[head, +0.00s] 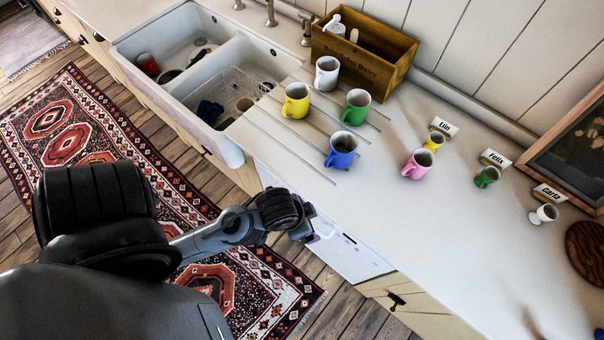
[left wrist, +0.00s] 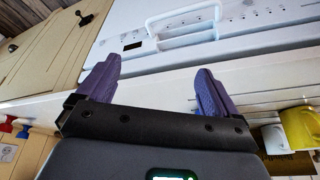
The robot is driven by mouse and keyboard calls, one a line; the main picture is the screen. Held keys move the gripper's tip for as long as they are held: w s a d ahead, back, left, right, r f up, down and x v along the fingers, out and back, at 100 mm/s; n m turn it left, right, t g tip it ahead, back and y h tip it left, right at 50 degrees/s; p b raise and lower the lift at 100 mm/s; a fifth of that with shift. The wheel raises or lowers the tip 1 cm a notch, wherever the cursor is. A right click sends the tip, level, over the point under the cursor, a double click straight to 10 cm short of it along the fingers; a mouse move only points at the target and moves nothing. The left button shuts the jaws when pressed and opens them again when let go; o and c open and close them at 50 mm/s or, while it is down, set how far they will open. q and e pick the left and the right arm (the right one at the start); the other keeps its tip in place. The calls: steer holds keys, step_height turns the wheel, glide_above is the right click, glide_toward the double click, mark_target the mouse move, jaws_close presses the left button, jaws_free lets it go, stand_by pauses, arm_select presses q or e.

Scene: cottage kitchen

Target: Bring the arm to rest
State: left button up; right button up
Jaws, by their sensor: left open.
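My left arm reaches in from the left in the head view. Its gripper (head: 308,230) is in front of the counter's front edge, beside the white appliance front, and is apart from the mugs. The fingertips are small and partly hidden in that view. In the left wrist view the two purple fingers of the left gripper (left wrist: 155,85) stand wide apart with nothing between them. My right gripper is in neither view.
Yellow (head: 296,100), white (head: 327,73), green (head: 356,107) and blue (head: 341,150) mugs stand near the sink (head: 228,60). A pink mug (head: 418,163) stands farther right, near small cups and name cards. The counter's right front (head: 450,250) is clear.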

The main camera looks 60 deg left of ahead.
arm_select(q)
steer(key=shift+s, duration=0.6)
steer(key=shift+r, duration=0.1)
